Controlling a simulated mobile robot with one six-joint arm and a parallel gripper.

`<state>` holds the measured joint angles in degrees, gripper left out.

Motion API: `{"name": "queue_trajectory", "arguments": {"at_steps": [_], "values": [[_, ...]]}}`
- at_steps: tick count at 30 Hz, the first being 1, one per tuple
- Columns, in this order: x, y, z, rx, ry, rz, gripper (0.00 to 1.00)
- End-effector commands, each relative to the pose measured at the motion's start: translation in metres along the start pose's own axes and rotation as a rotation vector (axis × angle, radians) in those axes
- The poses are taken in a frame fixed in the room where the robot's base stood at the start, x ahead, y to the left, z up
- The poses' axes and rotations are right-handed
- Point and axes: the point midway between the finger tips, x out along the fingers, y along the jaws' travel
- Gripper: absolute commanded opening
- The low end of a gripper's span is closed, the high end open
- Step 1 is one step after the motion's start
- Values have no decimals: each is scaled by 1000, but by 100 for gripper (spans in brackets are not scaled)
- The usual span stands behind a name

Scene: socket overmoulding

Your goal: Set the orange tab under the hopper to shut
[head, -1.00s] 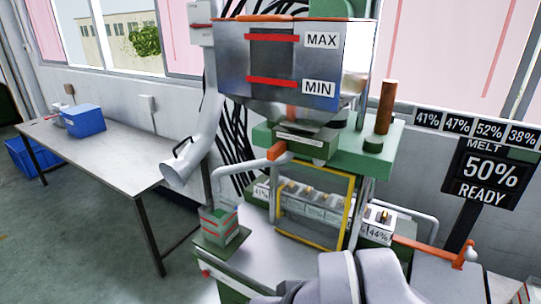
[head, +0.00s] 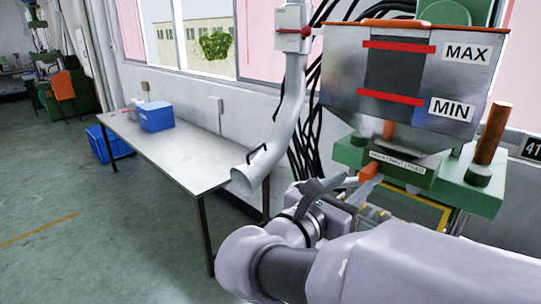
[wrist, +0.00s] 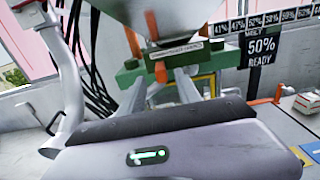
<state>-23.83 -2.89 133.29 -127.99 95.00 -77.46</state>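The hopper (head: 335,85) is a grey metal bin with red MAX and MIN lines, above a green machine plate. The orange tab (head: 369,171) sticks out at the left of the small labelled green block (head: 402,167) under the hopper. The tab also shows in the wrist view (wrist: 160,72). My gripper (head: 347,184) is just below and left of the tab in the head view. In the wrist view my gripper (wrist: 161,79) has its two grey fingers apart, with the tab seen between their tips. I cannot tell whether they touch it. Nothing is held.
A grey pipe (head: 288,125) with a black handle hangs left of my gripper. A long table (head: 185,158) with a blue bin (head: 156,116) stands by the windows. Brown posts rise from the green plate (head: 470,188). A yellow-framed guard (wrist: 205,85) is below. The floor at left is clear.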

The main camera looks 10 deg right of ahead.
Motion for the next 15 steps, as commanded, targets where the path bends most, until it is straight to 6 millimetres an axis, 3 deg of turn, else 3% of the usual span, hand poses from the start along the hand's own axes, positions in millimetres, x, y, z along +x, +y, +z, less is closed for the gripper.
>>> {"name": "queue_trajectory", "arguments": {"at_steps": [6,10,15], "values": [[54,-2,-3,1,1,-5,40],[73,-1,-2,2,1,-3,40],[83,0,0,1,2,-1,40]]}}
